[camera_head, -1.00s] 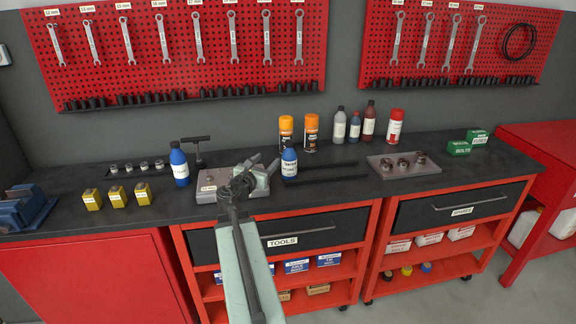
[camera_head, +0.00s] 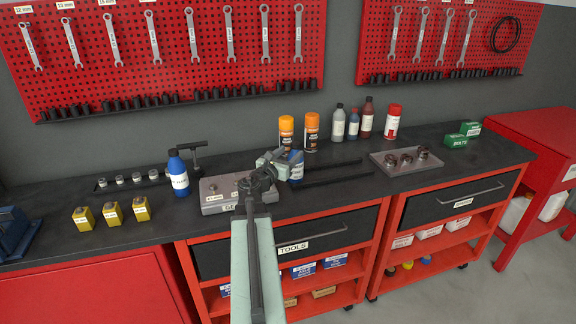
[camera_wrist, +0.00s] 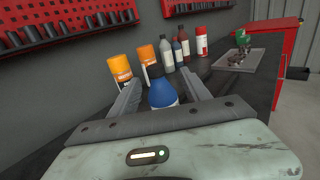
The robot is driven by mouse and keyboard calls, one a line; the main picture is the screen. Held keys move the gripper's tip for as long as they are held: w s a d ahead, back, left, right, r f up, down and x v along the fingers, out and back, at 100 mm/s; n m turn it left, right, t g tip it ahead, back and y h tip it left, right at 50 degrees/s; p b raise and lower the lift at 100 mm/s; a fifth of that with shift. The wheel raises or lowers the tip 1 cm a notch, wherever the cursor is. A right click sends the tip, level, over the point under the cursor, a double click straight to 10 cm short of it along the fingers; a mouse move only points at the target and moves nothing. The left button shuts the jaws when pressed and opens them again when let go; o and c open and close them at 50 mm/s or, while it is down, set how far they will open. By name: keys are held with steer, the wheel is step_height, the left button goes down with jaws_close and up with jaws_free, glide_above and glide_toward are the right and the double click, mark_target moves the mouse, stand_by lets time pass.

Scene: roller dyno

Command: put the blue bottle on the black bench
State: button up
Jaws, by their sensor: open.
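A blue bottle (camera_head: 297,170) with a white label stands upright on the black bench (camera_head: 345,198), partly hidden behind my gripper (camera_head: 283,161). In the wrist view the blue bottle (camera_wrist: 162,94) shows its blue shoulder and dark cap between the two fingers of my gripper (camera_wrist: 161,76). The fingers are apart, one on each side of it; I cannot tell whether they touch it. Another blue bottle with a white label (camera_head: 179,176) stands upright on the bench further left.
Two orange-capped cans (camera_head: 286,132), several bottles (camera_head: 353,126) and a red can (camera_head: 392,122) stand behind. A tray with rings (camera_head: 411,170) lies right, past dark bars (camera_head: 335,175). Yellow boxes (camera_head: 112,214) stand left.

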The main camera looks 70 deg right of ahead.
mark_target(294, 147)
steer(key=shift+w+d, duration=0.15)
steer(key=shift+d, duration=0.4)
steer(key=shift+w+d, duration=0.15)
steer(key=shift+d, duration=0.35)
steer(key=d, duration=0.5)
steer(key=shift+s, duration=0.3)
jaws_close()
